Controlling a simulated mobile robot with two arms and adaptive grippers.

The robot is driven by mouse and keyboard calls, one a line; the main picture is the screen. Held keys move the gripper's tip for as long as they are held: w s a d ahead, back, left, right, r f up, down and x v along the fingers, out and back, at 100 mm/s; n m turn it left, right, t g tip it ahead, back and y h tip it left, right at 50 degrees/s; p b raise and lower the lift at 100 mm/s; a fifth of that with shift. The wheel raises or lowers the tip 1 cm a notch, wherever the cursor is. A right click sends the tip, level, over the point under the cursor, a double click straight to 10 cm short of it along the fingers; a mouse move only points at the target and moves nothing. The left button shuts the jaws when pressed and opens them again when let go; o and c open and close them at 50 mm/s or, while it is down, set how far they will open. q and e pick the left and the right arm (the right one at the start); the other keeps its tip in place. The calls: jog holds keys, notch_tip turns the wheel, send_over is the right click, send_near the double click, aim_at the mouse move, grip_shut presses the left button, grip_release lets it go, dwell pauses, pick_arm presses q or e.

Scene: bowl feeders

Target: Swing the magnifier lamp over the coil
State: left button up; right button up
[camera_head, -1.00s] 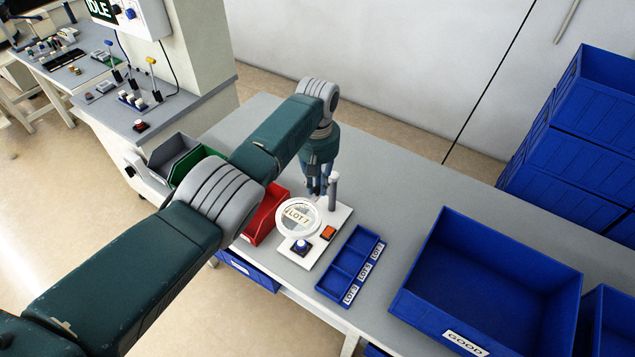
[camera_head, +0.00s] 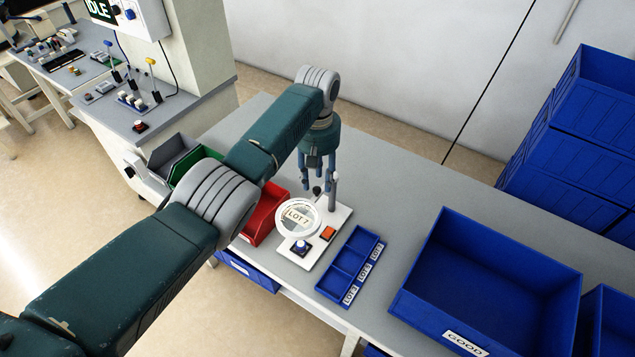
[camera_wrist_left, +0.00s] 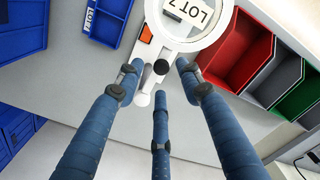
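The magnifier lamp, a white ring with a clear lens (camera_head: 298,217), stands over a white base on a short grey post (camera_head: 333,190). A label reading LOT 7 shows through the lens; the ring also shows in the wrist view (camera_wrist_left: 226,22). A dark knob (camera_wrist_left: 161,67) sits on the lamp's arm. A small dark blue round piece (camera_head: 302,247) is at the base's front, outside the ring; I cannot tell if it is the coil. My left gripper (camera_head: 318,186) is open and empty just above and behind the knob, its fingers spread. My right gripper is out of view.
A blue divided tray with LOT labels (camera_head: 350,265) is right of the base, then a big blue GOOD bin (camera_head: 490,280). Red (camera_head: 264,214) and green bins stand on the left. An orange button (camera_head: 328,233) is on the base. The table behind is clear.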

aim_at(317, 189)
pick_arm(q)
notch_tip(317, 189, up, 10)
jog(key=shift+f, duration=0.25)
jog(key=shift+f, duration=0.1)
dwell(0.4)
